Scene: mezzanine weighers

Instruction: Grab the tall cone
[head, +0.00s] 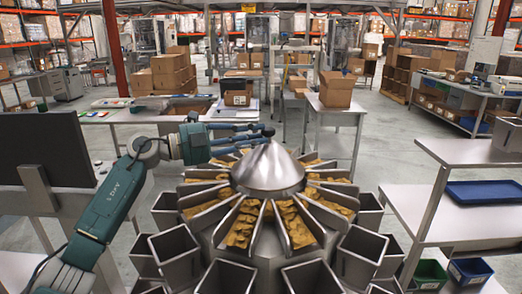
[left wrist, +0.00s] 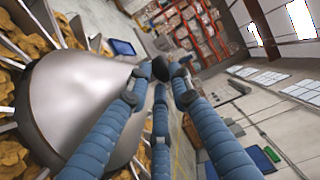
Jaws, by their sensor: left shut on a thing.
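The tall cone (head: 268,170) is a shiny steel cone on top of the round multihead weigher, in the middle of the head view. It fills the left of the left wrist view (left wrist: 78,95). My left gripper (head: 264,134) reaches in from the left, its blue fingers level with the cone's tip. In the left wrist view the fingers (left wrist: 160,76) come together at the cone's narrow end and are shut on it. The exact contact at the tip is hidden by the fingers. My right gripper is not in view.
Radial troughs of golden snacks (head: 243,224) ring the cone, with open steel hoppers (head: 312,279) outside them. A dark monitor (head: 45,150) stands at left. A steel shelf (head: 465,152) with a blue tray (head: 485,193) stands at right. Cardboard boxes (head: 170,72) are behind.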

